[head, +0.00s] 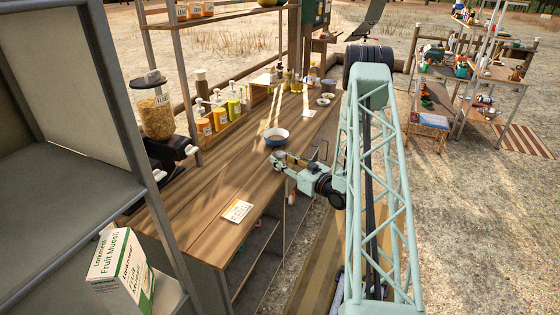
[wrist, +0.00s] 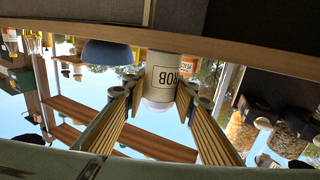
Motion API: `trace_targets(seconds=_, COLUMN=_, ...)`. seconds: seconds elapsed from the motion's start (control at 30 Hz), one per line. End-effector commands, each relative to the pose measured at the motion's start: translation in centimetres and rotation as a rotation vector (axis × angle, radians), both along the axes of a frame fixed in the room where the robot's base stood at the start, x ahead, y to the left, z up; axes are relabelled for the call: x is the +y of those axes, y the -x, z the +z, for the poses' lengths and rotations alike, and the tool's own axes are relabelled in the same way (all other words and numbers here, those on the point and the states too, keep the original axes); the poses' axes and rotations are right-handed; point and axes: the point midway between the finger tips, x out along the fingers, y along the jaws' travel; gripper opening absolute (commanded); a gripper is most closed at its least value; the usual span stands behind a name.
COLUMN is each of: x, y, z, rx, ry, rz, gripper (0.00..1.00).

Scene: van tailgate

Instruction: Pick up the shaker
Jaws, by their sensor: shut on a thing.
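The shaker (wrist: 161,72) is a pale cylinder with a printed label and a rounded white end. It shows in the wrist view, which is upside down, between the two fingertips. My gripper (wrist: 160,92) is shut on it. In the head view my gripper (head: 279,160) is low over the wooden counter (head: 205,190), just in front of the blue bowl (head: 276,136). I cannot make out the shaker in the head view. The bowl also shows in the wrist view (wrist: 107,52), beside the shaker. Whether the shaker touches the counter is hard to tell.
Pump bottles (head: 220,118) stand in a wooden tray at the counter's back. A cereal dispenser (head: 153,105) stands at the left. A white card (head: 237,211) lies near the front edge. A muesli box (head: 122,265) is at lower left. The counter's middle is clear.

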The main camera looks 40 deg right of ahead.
Motion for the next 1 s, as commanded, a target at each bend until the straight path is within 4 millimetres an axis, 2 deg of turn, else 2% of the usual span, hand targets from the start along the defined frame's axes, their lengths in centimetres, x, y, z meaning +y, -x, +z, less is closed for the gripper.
trace_targets(seconds=0.43, x=0.0, y=0.0, z=3.5, rx=-0.001, ry=0.002, rz=0.000, gripper=0.12)
trace_targets(seconds=0.67, x=-1.1, y=2.8, z=3.6, rx=0.000, ry=-0.001, rz=-0.002, gripper=0.12)
trace_targets(seconds=1.0, x=-2.9, y=7.9, z=4.1, rx=0.000, ry=-0.001, rz=-0.003, gripper=0.12)
